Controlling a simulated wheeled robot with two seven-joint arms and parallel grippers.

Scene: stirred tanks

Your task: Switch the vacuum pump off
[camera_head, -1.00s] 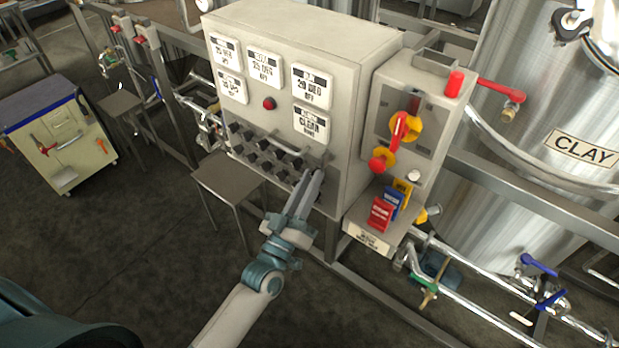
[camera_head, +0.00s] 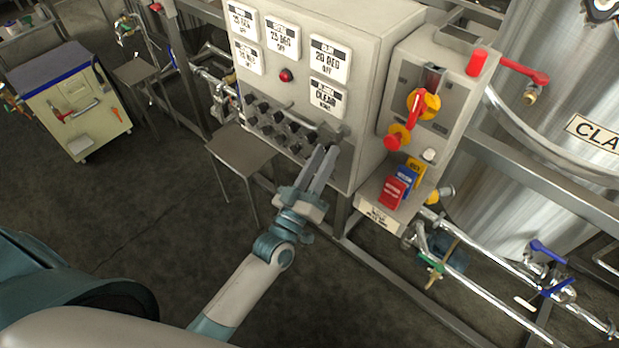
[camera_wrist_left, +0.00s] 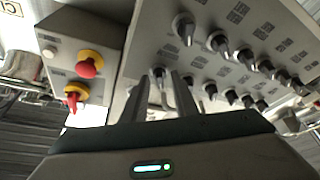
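The grey control panel (camera_head: 335,40) carries rows of black rotary knobs (camera_head: 272,122) under white display plates. The knobs also show large in the left wrist view (camera_wrist_left: 218,42). Their labels are too small to read, so I cannot tell which knob is the vacuum pump's. My left gripper (camera_head: 328,152) is at the lower right end of the knob rows, just in front of the panel. In the left wrist view its two fingers (camera_wrist_left: 168,84) stand apart with a gap between them, close to a lower-row knob (camera_wrist_left: 158,72); contact is unclear. My right gripper is not in view.
Right of the panel is a box with a red-and-yellow switch (camera_head: 422,104) and coloured tags (camera_head: 392,190). A small grey table (camera_head: 240,145) stands below left. A tool cart (camera_head: 68,100) is farther left; a steel tank is at right.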

